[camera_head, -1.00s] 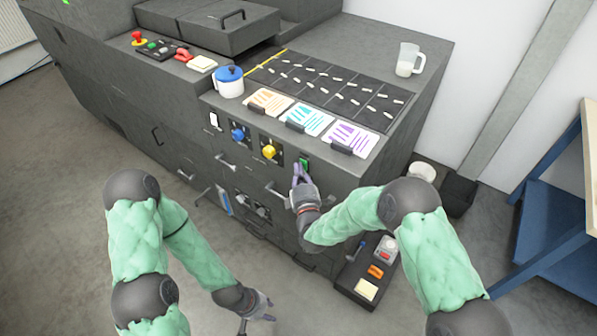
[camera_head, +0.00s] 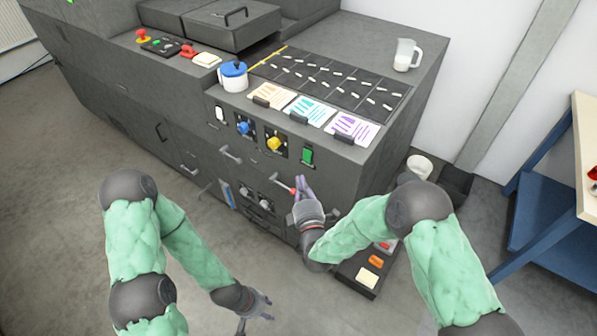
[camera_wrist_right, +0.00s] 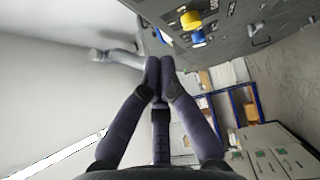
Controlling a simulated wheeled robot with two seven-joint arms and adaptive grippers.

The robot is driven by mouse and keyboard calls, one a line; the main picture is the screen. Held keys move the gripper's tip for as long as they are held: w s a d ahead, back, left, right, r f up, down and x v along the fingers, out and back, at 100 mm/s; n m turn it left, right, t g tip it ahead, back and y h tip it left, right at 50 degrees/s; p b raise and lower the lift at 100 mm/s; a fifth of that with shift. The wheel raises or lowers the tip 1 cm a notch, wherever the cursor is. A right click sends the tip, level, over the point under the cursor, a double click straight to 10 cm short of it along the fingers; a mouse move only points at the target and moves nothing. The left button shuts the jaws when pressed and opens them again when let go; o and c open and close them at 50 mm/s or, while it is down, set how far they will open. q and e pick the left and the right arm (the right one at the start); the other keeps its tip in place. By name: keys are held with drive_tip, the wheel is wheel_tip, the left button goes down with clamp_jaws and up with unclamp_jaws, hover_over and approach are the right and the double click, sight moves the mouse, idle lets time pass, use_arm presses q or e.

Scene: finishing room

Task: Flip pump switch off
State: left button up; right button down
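I cannot read a label naming the pump switch. My right gripper (camera_head: 301,182) is below the green switch, apart from it, in front of the machine. Its fingertips meet in the right wrist view (camera_wrist_right: 160,62), with nothing visible between them. The yellow knob (camera_wrist_right: 191,20) and blue knob (camera_wrist_right: 198,37) show beyond the fingers there. My left gripper (camera_head: 266,306) is low over the floor, fingers apart and empty.
A bar handle (camera_head: 281,183) sticks out left of my right gripper, with a small red spot beside the fingertips. Coloured cards (camera_head: 310,110) line the machine's top edge. A blue-framed table (camera_head: 549,213) stands at right.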

drive_tip(key=shift+s+d+r, duration=0.1)
drive_tip(key=shift+s+d, duration=0.1)
drive_tip(key=shift+s, duration=0.95)
drive_tip(key=s+d+f+m+g, duration=0.35)
drive_tip(key=f+m+g, duration=0.2)
drive_tip(key=f, duration=0.45)
drive_tip(key=s+d+f+m+g, duration=0.2)
drive_tip(key=s+f+m+g, duration=0.4)
drive_tip(key=f, duration=0.4)
drive_tip(key=s+f+m+g, duration=0.3)
drive_tip(key=s+m, duration=0.3)
drive_tip(key=s, duration=0.2)
drive_tip(key=s+d+f+m+g+y, duration=0.1)
drive_tip(key=s+f+m+g, duration=0.2)
drive_tip(key=s, duration=0.5)
drive_tip(key=f+m, duration=0.1)
drive_tip(key=m, duration=0.1)
drive_tip(key=shift+s+d+f+m+g, duration=0.2)
drive_tip(key=shift+d+m+g, duration=0.1)
drive_tip(key=shift+m+g, duration=0.05)
